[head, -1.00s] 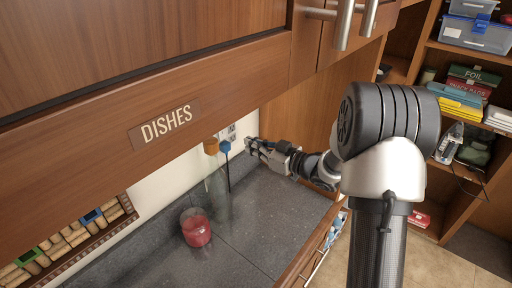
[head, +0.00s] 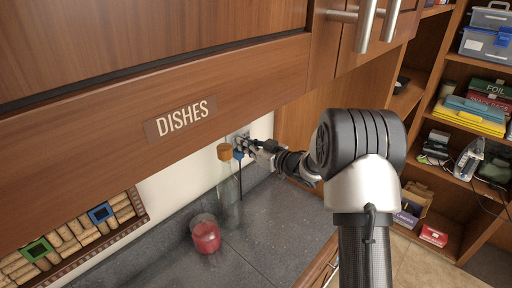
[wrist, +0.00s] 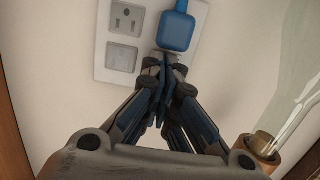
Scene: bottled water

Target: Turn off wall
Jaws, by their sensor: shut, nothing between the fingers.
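A white wall plate (wrist: 106,47) with sockets is on the wall in the wrist view. A blue plug (wrist: 176,29) sits in its upper right part; it also shows in the head view (head: 238,155). A small light square element (wrist: 122,57) is at the plate's lower left. My gripper (wrist: 163,62) is shut and empty, its fingertips at the lower right of the plate, just below the blue plug. They hide part of the plate there, and I cannot tell whether they touch it. In the head view my gripper (head: 247,147) is at the wall plate (head: 239,135).
A clear bottle with a cork (head: 224,152) stands left of my gripper; the cork shows at lower right in the wrist view (wrist: 260,145). A red candle jar (head: 206,237) stands on the dark counter (head: 170,262). A wooden cabinet (head: 230,75) overhangs. Shelves (head: 470,185) stand at right.

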